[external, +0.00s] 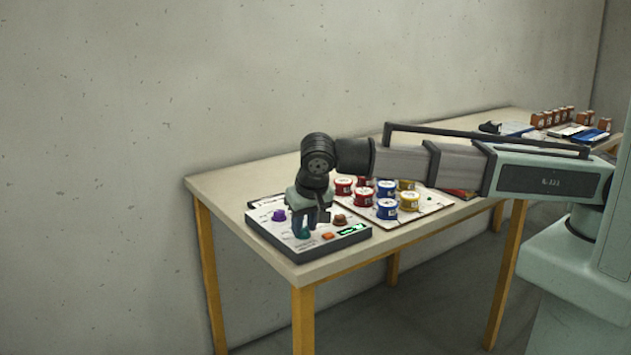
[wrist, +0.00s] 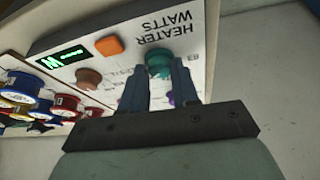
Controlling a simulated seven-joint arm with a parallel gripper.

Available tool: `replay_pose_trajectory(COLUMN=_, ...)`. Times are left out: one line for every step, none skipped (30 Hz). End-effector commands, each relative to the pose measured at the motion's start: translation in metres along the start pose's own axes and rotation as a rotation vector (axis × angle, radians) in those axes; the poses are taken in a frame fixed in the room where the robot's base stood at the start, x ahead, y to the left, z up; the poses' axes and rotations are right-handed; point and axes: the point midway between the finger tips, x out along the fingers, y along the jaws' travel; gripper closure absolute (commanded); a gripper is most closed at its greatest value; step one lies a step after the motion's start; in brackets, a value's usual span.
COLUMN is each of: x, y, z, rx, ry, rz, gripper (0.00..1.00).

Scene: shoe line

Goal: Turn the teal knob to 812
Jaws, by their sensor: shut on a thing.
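The teal knob (external: 301,232) stands on the front of a white-topped control panel with dark sides (external: 302,252) at the table's near corner. It also shows in the wrist view (wrist: 158,62), beside the printed words "HEATER WATTS", which appear upside down. My gripper (external: 311,218) points down over the panel, with its fingers (wrist: 167,80) on either side of the teal knob, shut on it. A small display with green characters (wrist: 62,58) sits on the panel; it shows in the external view too (external: 352,230). Its digits are too small to read.
Near the teal knob are a purple knob (external: 278,215), a brown knob (wrist: 88,78) and an orange button (wrist: 109,46). Red, blue and yellow spools (external: 387,208) stand on a board to the right. Brown boxes (external: 553,116) stand farther back. A concrete wall lies behind the table.

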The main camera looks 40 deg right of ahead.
Motion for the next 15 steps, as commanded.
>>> replay_pose_trajectory(x=0.0006, y=-0.0024, z=-0.0005, rx=0.038, ry=-0.004, rz=0.018, gripper=1.00)
replay_pose_trajectory(x=0.0006, y=-0.0026, z=-0.0004, rx=0.063, ry=-0.005, rz=0.029, gripper=1.00)
replay_pose_trajectory(x=0.0006, y=-0.0031, z=-0.0005, rx=0.096, ry=-0.007, rz=0.042, gripper=1.00)
replay_pose_trajectory(x=0.0006, y=-0.0033, z=-0.0006, rx=0.120, ry=-0.009, rz=0.052, gripper=1.00)
replay_pose_trajectory(x=0.0007, y=-0.0035, z=-0.0006, rx=0.144, ry=-0.010, rz=0.062, gripper=1.00)
replay_pose_trajectory(x=0.0007, y=-0.0039, z=-0.0008, rx=0.174, ry=-0.011, rz=0.074, gripper=1.00)
replay_pose_trajectory(x=0.0007, y=-0.0040, z=-0.0008, rx=0.195, ry=-0.013, rz=0.083, gripper=1.00)
replay_pose_trajectory(x=0.0007, y=-0.0042, z=-0.0008, rx=0.217, ry=-0.014, rz=0.092, gripper=1.00)
replay_pose_trajectory(x=0.0008, y=-0.0045, z=-0.0010, rx=0.244, ry=-0.015, rz=0.103, gripper=1.00)
replay_pose_trajectory(x=0.0008, y=-0.0046, z=-0.0010, rx=0.262, ry=-0.016, rz=0.110, gripper=1.00)
replay_pose_trajectory(x=0.0008, y=-0.0046, z=-0.0010, rx=0.280, ry=-0.017, rz=0.119, gripper=1.00)
replay_pose_trajectory(x=0.0009, y=-0.0048, z=-0.0011, rx=0.303, ry=-0.018, rz=0.128, gripper=1.00)
replay_pose_trajectory(x=0.0009, y=-0.0049, z=-0.0012, rx=0.318, ry=-0.019, rz=0.134, gripper=1.00)
replay_pose_trajectory(x=0.0009, y=-0.0050, z=-0.0012, rx=0.334, ry=-0.019, rz=0.140, gripper=1.00)
replay_pose_trajectory(x=0.0009, y=-0.0050, z=-0.0012, rx=0.352, ry=-0.021, rz=0.148, gripper=1.00)
